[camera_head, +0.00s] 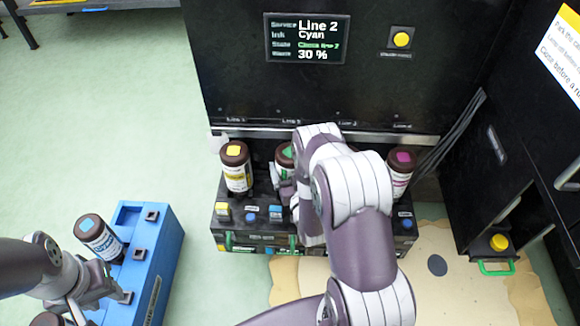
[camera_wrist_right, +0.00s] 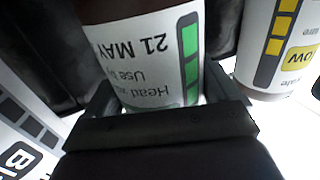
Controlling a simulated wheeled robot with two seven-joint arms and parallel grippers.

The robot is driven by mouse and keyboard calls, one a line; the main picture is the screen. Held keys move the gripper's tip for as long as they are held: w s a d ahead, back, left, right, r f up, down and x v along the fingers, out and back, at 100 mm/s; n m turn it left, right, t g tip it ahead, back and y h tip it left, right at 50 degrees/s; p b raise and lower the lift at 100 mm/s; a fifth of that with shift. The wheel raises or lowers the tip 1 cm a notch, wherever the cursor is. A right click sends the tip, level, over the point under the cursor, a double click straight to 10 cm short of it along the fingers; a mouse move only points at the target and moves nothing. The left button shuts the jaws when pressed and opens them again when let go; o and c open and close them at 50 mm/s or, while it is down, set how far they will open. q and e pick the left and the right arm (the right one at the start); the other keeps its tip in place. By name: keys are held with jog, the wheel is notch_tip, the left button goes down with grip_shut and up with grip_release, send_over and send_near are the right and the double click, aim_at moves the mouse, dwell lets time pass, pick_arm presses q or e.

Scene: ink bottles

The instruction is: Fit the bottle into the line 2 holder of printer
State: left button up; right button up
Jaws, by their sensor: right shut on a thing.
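A dark-capped bottle (camera_head: 285,152) with a green cap mark stands in the second place of the printer's bottle row, partly hidden by my right arm. My right gripper (camera_head: 284,188) is shut on it; in the right wrist view the gripper (camera_wrist_right: 165,97) clasps its white label (camera_wrist_right: 150,60) with green blocks. The printer screen (camera_head: 305,38) reads Line 2, Cyan, 30 %.
A yellow-marked bottle (camera_head: 236,168) stands left of the green one and a magenta-marked bottle (camera_head: 400,172) at the row's right end. A black-ink bottle (camera_wrist_right: 25,135) shows in the wrist view. A tan mat (camera_head: 440,285) lies in front. Open green floor lies left of the printer.

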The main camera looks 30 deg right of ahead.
jog(key=o, duration=1.1)
jog(key=shift+o, duration=0.2)
jog(key=p+v, duration=0.4)
jog(key=v, duration=0.8)
jog(key=shift+s+p, duration=0.3)
jog(key=shift+s, duration=0.05)
jog(key=shift+a, duration=0.1)
